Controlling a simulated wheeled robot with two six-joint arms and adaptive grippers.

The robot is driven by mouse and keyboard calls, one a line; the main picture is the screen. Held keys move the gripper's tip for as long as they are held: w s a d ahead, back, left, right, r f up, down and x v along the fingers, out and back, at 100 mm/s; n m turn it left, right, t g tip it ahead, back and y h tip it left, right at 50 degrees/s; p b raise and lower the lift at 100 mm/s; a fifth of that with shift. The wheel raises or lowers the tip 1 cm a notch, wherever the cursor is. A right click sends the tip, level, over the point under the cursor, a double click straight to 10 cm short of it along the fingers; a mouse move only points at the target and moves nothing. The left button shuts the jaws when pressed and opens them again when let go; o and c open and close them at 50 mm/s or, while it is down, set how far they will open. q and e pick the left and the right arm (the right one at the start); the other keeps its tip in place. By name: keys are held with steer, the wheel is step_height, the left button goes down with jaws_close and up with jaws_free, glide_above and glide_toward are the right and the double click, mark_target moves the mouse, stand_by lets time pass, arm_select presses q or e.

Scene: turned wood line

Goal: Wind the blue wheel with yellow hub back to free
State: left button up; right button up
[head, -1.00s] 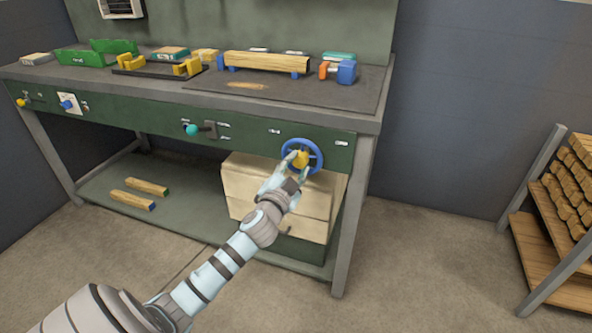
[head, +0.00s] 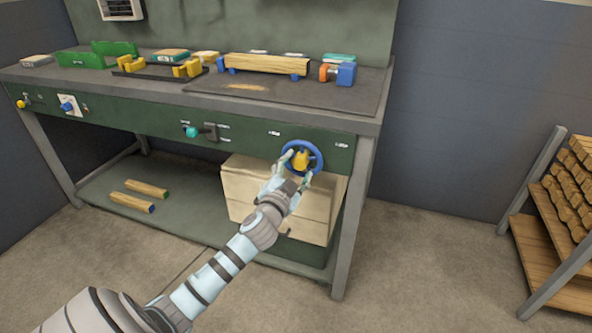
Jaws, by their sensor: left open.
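The blue wheel (head: 317,151) with its yellow hub (head: 301,160) is mounted on the green front panel of the bench, near its right end. My left gripper (head: 296,167) is at the wheel, its fingers spread apart around the hub area and overlapping the lower and left part of the rim. It is open. Whether the fingers touch the rim or hub cannot be told. Part of the wheel's lower rim is hidden by the gripper. My right gripper is not in view.
The bench top (head: 345,103) bears a wooden beam (head: 265,65) on blue supports, a blue and orange clamp (head: 338,73) and green brackets. A teal-knobbed lever (head: 191,131) sits left on the panel. A pale box (head: 250,200) stands below; a rack (head: 545,225) stands right.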

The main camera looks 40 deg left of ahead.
arm_select(q)
steer(key=v, duration=1.2)
